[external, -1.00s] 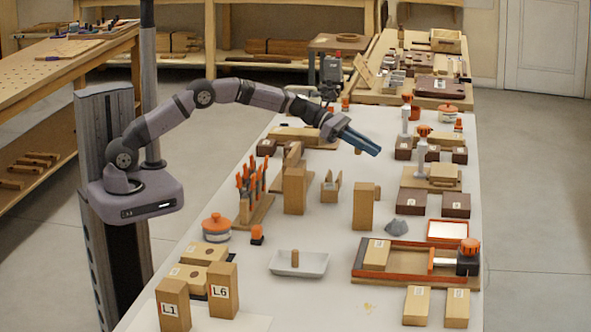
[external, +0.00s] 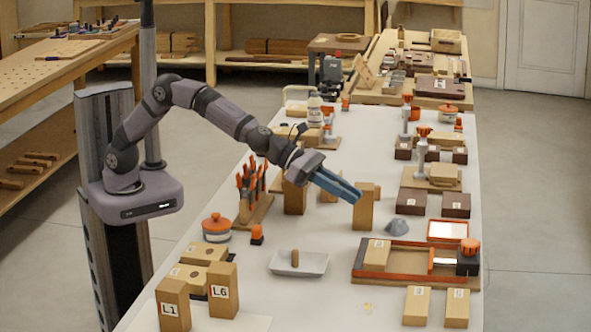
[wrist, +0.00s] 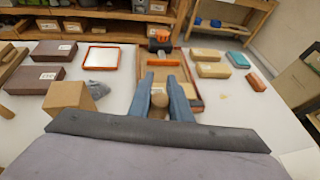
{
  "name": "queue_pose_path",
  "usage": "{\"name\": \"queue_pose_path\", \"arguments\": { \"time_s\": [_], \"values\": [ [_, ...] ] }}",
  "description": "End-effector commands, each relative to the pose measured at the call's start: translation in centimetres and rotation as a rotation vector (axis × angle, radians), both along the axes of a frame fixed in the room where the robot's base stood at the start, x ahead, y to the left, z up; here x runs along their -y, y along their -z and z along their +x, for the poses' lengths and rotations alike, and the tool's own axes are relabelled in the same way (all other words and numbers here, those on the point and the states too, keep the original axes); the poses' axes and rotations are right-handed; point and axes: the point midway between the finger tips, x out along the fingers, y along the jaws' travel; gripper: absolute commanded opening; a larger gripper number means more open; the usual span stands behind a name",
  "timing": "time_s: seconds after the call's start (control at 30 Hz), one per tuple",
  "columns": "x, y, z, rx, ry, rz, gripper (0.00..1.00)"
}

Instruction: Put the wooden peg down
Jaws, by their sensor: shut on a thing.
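My gripper (external: 357,196) is above the bench, left of a tall wooden block (external: 363,208), with its blue fingers pointing right and down. In the wrist view, the fingers (wrist: 160,88) are shut on the wooden peg (wrist: 159,100), a pale, round-ended piece between them. In the external view the held peg cannot be made out at the fingers. Another small wooden peg-like piece (external: 295,257) stands in a white dish (external: 313,266) on the near part of the bench.
A grey faceted lump (external: 397,227) lies right of the tall block. An orange-edged tray (external: 405,273) with a wooden block is at right. A rack of orange-handled tools (external: 252,203) and blocks marked L1 (external: 173,305) and L6 (external: 223,292) stand at left. The bench in front of the tall block is clear.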

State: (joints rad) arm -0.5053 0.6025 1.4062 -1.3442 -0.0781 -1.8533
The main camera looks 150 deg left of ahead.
Motion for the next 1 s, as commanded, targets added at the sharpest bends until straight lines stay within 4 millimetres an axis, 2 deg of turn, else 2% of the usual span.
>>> {"name": "queue_pose_path", "arguments": {
  "time_s": [0.03, 0.2, 0.4, 0.53, 0.7, 1.0],
  "values": [
    [2.6, -0.4, 0.9, 0.000, 0.009, 0.003, 0.00],
    [8.6, -0.9, 2.2, 0.002, 0.010, 0.016, 0.00],
    [12.6, -1.3, 2.5, 0.008, 0.009, 0.028, 0.00],
    [13.6, -1.5, 2.6, 0.010, 0.008, 0.032, 0.00],
    [13.8, -1.1, 2.5, 0.010, 0.007, 0.032, 0.00],
    [13.7, 3.3, 2.5, 0.007, 0.008, 0.033, 0.00]
  ]
}}
